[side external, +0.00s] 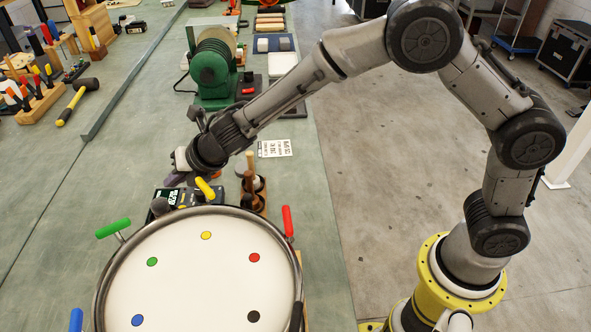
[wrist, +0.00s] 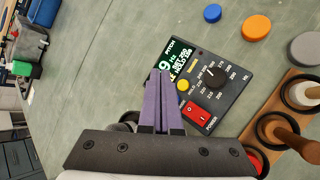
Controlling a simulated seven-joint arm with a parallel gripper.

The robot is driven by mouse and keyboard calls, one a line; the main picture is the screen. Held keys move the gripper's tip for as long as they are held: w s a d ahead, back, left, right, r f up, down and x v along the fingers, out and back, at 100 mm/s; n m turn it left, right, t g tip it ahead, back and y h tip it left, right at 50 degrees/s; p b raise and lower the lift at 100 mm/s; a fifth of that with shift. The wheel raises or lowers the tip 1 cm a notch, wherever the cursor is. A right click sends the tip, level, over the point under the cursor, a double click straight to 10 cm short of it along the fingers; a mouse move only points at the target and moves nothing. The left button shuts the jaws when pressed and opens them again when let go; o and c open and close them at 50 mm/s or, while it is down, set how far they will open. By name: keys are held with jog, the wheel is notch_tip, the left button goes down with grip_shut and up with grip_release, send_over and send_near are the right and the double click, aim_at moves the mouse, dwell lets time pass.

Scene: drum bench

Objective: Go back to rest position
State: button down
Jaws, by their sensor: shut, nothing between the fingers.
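My gripper (side external: 176,177) is above the green bench, behind the far rim of the drum in the side external view. In the wrist view its two purple fingers (wrist: 161,100) lie together with nothing between them. They point toward the black pitch meter (wrist: 205,90), which has a lit display, a dial, a yellow button and a red power switch. The meter also shows behind the drum in the side view, partly hidden. The drum (side external: 196,280) has a white head with coloured dots, and coloured handles around its rim.
A wooden stand (wrist: 283,113) with upright pegs and rings is beside the meter. Blue (wrist: 213,13), orange (wrist: 256,28) and grey (wrist: 306,48) discs lie beyond. A green grinder-like machine (side external: 210,70) stands behind my gripper. A mallet (side external: 76,100) lies left. The bench's left-middle is clear.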

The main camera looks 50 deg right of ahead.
jog(key=d+r+m+t+h, duration=0.1)
jog(key=d+r+m+t, duration=0.25)
jog(key=d+r, duration=0.95)
jog(key=s+d+r+m+h, duration=0.3)
jog(key=s+d+r+m, duration=0.5)
jog(key=d+r, duration=0.2)
jog(key=s+d+f+m+g+h, duration=0.1)
jog(key=s+d+m, duration=0.2)
jog(key=s+m, duration=0.35)
jog(key=s+d+f+m+g+h, duration=0.1)
jog(key=s+d+m, duration=0.3)
jog(key=s, duration=0.5)
jog(key=s+a+f+m+g+y, duration=0.1)
jog(key=s+a+f+m+g, duration=0.1)
jog(key=s+f+m, duration=0.2)
jog(key=s+a+f+m+g+y, duration=0.1)
jog(key=s+a+f+m+g, duration=0.1)
jog(key=s+f+m, duration=0.3)
jog(key=s, duration=0.3)
jog(key=shift+s+f+y, duration=0.3)
jog(key=shift+y, duration=0.1)
